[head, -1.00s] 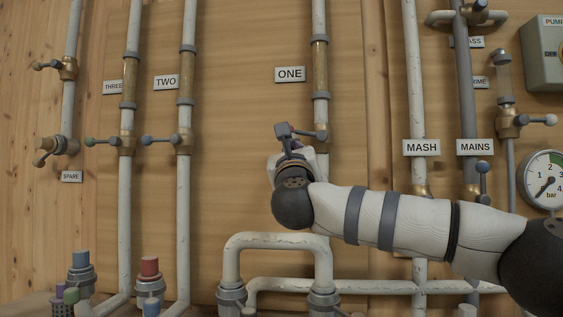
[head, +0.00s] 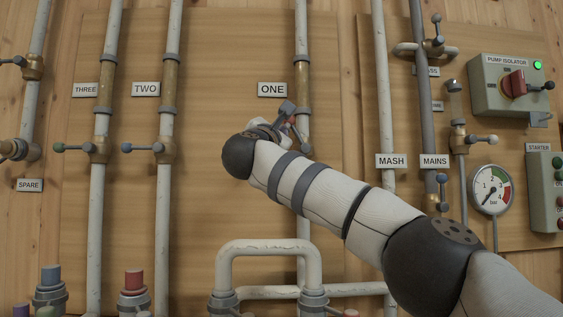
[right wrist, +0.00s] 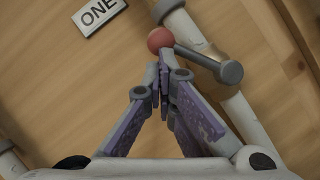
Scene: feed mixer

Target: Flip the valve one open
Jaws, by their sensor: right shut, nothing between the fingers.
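Valve one sits on the pale pipe (head: 302,200) beside the ONE label (head: 272,89). In the right wrist view its grey lever (right wrist: 200,57) runs from a grey pivot to a red ball end (right wrist: 160,39), slanting up and left relative to the pipe. My right gripper (head: 287,109) is at this valve and hides much of it in the head view. In the right wrist view the gripper (right wrist: 162,80) is shut and empty, its fingertips just below the red ball. I cannot tell whether they touch it. My left gripper is not in view.
Valves with level levers stand left, at the TWO (head: 145,89) and THREE (head: 86,90) labels. The MASH pipe (head: 380,100), a gauge (head: 492,189) and a pump isolator box (head: 510,85) are right. A pipe loop (head: 268,246) lies below my arm.

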